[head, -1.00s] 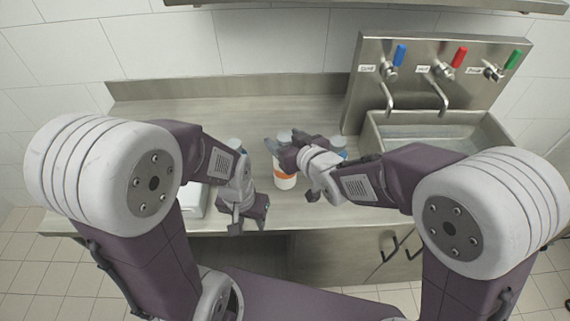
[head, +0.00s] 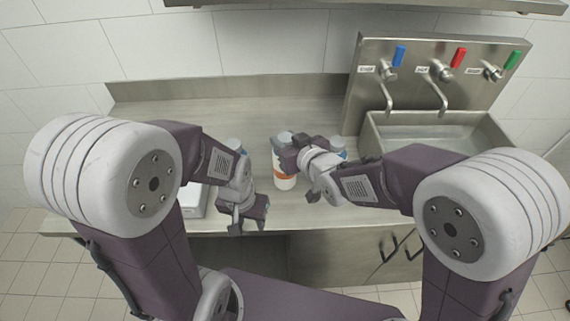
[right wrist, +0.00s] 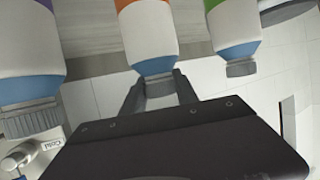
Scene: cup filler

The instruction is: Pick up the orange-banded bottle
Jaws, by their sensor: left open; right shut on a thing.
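In the right wrist view, the orange-banded bottle (right wrist: 150,35) is in the middle, with a blue shoulder and a grey cap pointing down in the picture. My right gripper (head: 283,146) is shut on its top; in the right wrist view the fingers (right wrist: 158,92) sit on either side of the cap. The gripper hides part of the bottle in the head view. My left gripper (head: 247,222) is open and empty, lower and to the left of the bottle, by the counter's front edge.
A sink (head: 440,130) with blue, red and green taps is at the right. A pale flat object (head: 193,205) lies at the left. The back counter (head: 190,110) is clear.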

